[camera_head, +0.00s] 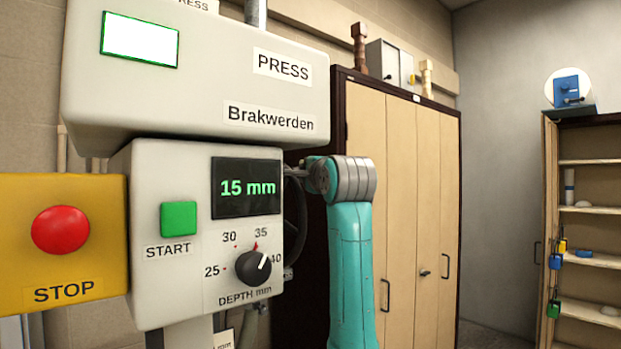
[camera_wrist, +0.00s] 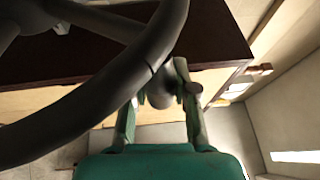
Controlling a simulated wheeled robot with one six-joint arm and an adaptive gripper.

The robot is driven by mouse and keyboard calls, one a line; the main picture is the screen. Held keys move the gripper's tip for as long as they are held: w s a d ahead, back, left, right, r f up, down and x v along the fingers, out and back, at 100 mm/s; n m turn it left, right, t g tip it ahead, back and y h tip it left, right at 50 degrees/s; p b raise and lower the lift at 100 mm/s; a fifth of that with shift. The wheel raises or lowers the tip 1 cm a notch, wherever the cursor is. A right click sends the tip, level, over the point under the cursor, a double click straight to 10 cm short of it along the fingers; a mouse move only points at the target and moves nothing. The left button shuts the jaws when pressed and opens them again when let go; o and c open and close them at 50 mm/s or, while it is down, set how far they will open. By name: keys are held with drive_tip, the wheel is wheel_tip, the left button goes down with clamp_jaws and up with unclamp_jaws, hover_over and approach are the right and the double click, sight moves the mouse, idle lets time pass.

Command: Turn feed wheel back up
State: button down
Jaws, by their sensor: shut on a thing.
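The feed wheel (camera_head: 294,222) is a dark wheel on the right side of the press, seen nearly edge-on and partly hidden by the press housing and my arm. In the wrist view its dark rim (camera_wrist: 95,108) and spokes fill the upper left. My gripper (camera_wrist: 160,92) is shut on the wheel's grey rounded handle (camera_wrist: 160,88), with one finger on each side. In the head view the gripper is mostly hidden behind the press edge. The press display (camera_head: 247,188) reads 15 mm in green.
A tall wooden cabinet (camera_head: 428,180) stands close behind my arm. Open shelves (camera_head: 590,211) stand at far right.

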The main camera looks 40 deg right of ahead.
drive_tip(key=shift+w+r, duration=0.15)
drive_tip(key=shift+r, duration=0.1)
idle(0.3)
drive_tip(key=c, duration=0.9)
unclamp_jaws()
drive_tip(key=shift+v, duration=3.75)
